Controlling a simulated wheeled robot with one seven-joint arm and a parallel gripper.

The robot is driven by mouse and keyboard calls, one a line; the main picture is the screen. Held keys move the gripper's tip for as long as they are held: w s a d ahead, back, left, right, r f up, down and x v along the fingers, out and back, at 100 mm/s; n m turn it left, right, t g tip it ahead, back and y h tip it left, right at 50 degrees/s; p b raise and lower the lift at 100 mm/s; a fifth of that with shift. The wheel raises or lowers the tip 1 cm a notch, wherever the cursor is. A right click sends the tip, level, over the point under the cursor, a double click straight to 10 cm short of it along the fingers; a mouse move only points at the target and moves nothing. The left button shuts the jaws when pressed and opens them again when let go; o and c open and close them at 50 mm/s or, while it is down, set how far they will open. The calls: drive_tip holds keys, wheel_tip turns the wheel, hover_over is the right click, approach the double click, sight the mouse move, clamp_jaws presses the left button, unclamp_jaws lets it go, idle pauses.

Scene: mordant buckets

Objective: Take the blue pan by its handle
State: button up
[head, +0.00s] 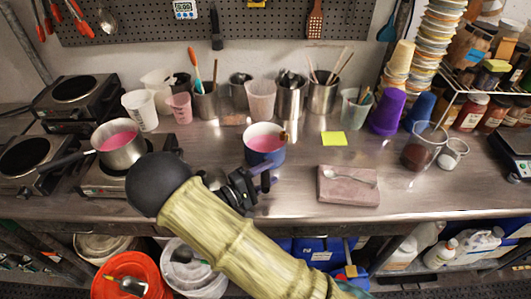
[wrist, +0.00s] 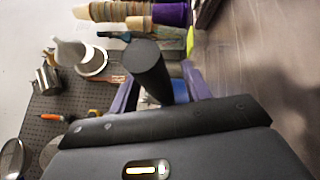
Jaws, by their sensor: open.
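The blue pan (head: 264,157) stands upright on the steel counter with pink liquid in it. My gripper (head: 262,181) is at its near side, low over the counter, and hides the handle in the head view. In the wrist view, a thick black handle (wrist: 150,68) stands end-on between the two purple fingers of my gripper (wrist: 162,94). The fingers are open, with gaps visible on both sides of the handle. A little blue of the pan shows behind it. Whether a finger touches the handle cannot be told.
A steel pan (head: 122,151) with pink liquid sits on a burner at left. Cups and utensil pots (head: 291,98) line the back. Bare counter lies between pan and slab.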

drive_tip(key=shift+w+d+r, duration=0.1)
drive_tip(key=shift+w+d, duration=0.2)
drive_tip(key=shift+d, duration=0.25)
drive_tip(key=shift+c, duration=0.2)
clamp_jaws()
